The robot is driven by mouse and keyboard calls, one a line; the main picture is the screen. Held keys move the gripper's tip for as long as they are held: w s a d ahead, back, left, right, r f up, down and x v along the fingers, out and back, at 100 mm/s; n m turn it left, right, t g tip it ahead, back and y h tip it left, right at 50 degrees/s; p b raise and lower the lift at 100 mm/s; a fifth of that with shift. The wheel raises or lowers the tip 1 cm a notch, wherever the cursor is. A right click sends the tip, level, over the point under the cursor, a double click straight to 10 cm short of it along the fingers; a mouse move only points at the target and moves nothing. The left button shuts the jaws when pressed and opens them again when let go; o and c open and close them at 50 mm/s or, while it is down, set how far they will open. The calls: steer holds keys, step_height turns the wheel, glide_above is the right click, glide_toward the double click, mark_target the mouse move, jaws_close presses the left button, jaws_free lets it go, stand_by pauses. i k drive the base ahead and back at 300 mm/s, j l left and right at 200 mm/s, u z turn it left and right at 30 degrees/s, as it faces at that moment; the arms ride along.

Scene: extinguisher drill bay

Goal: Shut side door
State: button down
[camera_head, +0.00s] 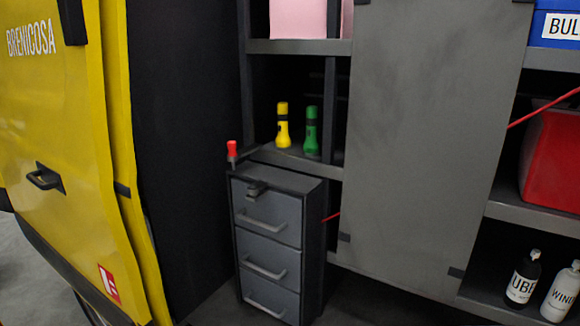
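The yellow side door (75,130) of a van fills the left of the head view. It bears white lettering and a recessed black handle (45,179). The door stands open, and the van's inside with shelves and drawers shows to the right of it. A yellow edge (120,120) and a dark inner panel (185,130) lie beside it. My gripper is not in the picture, so its place relative to the handle cannot be told.
Inside stand a grey drawer unit (268,215), yellow (283,128) and green (312,133) flashlights, a large grey panel (425,130), a red bin (555,155) and dark (523,280) and white (561,294) bottles. Grey floor (35,280) shows at lower left.

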mark_target(57, 172)
steer(key=u, duration=1.55)
steer(key=i+u, duration=0.1)
